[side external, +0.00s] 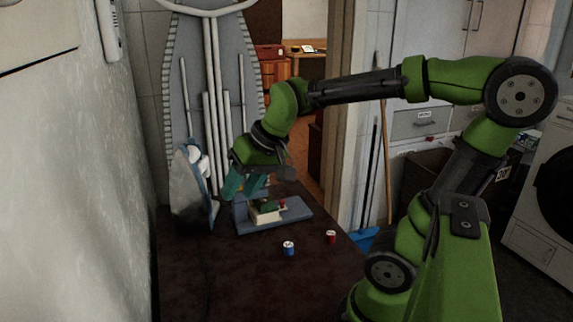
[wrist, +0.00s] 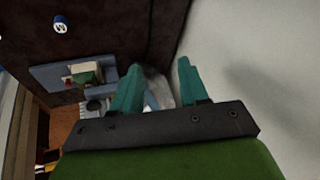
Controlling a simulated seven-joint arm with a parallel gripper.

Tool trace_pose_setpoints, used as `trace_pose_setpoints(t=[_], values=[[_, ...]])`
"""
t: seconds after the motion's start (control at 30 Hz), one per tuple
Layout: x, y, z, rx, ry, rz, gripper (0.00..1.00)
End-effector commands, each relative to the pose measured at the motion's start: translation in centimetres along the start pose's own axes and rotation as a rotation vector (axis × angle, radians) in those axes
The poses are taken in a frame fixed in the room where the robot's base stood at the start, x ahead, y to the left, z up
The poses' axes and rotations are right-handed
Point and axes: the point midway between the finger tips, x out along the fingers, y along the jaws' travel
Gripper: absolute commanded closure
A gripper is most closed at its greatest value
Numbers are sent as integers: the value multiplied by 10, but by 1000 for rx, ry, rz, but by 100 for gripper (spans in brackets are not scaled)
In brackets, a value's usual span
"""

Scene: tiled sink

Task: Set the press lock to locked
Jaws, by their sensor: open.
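The press (side external: 298,217) is a blue-grey base on the dark table, with a cream and green block and a small red knob (side external: 282,203) on it. It also shows in the wrist view (wrist: 112,69), left of my fingers. Its lock setting cannot be read at this size. My gripper (side external: 238,193) has two teal fingers and points down at the left end of the press, partly covering it in the side view. In the wrist view the fingers (wrist: 158,66) are spread with nothing held between them. I cannot tell whether they touch the press.
An iron (side external: 186,195) stands upright left of my gripper, close to it, near the pale wall. A blue can (side external: 289,248) and a red can (side external: 331,237) stand in front of the press. An ironing board (side external: 170,75) leans behind. The table's front is clear.

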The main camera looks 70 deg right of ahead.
Motion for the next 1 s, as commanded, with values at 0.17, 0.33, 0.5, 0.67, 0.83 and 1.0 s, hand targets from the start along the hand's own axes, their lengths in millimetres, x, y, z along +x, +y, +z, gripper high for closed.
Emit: trace_pose_setpoints(t=[0.17,0.33,0.5,0.67,0.83,1.0], values=[[12,26,-85,78,-88,119,56],[25,65,-154,146,-173,230,56],[36,107,-206,214,-251,328,56],[36,128,-235,267,-299,385,56],[13,118,-248,285,-303,384,56],[12,113,-240,289,-342,366,56]])
